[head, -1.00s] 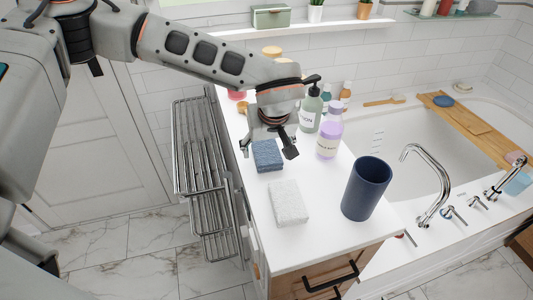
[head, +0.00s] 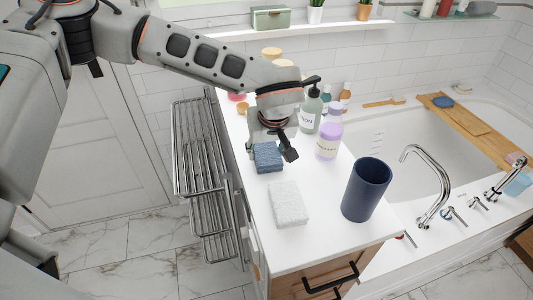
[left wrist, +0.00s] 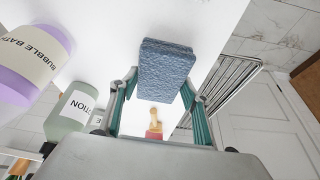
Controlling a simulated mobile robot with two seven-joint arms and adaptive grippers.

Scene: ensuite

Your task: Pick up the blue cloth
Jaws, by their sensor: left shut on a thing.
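The blue cloth (head: 268,158) is a small folded block with a rough texture on the white counter (head: 247,190). My left gripper (head: 272,150) reaches down over its far end and is shut on it. In the left wrist view the blue cloth (left wrist: 167,62) sits between the two fingers of my left gripper (left wrist: 160,88), one on each side. I cannot tell any gap between the cloth and the counter. My right gripper is not in view.
A white folded cloth (head: 289,204) lies just in front, and a dark blue cup (head: 366,190) stands to the right. A purple bottle (head: 328,137) and a green pump bottle (head: 311,110) stand close beside the gripper. A metal rack (head: 200,170) hangs at the counter's left edge.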

